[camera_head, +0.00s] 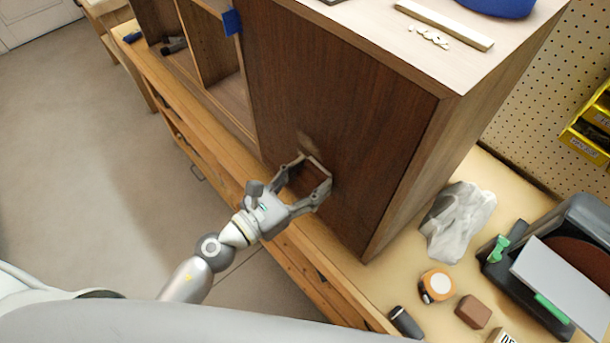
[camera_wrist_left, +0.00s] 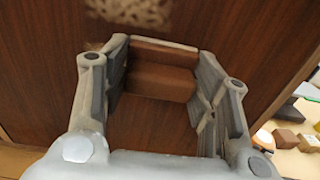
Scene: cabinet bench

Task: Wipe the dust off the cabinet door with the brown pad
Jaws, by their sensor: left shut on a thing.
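The cabinet door (camera_head: 345,105) is dark brown wood on the cabinet's front. A pale dusty patch (camera_head: 307,141) shows on it just above my left gripper (camera_head: 314,170); the patch is also at the top of the left wrist view (camera_wrist_left: 130,10). My left gripper is shut on the brown pad (camera_wrist_left: 160,82), which sits between its two fingers at the door's face. Whether the pad presses on the door, I cannot tell. The fingers hide much of the pad in the head view. My right gripper is not in view.
A blue piece (camera_head: 232,21) is at the door's upper left edge. Open floor (camera_head: 90,140) lies left.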

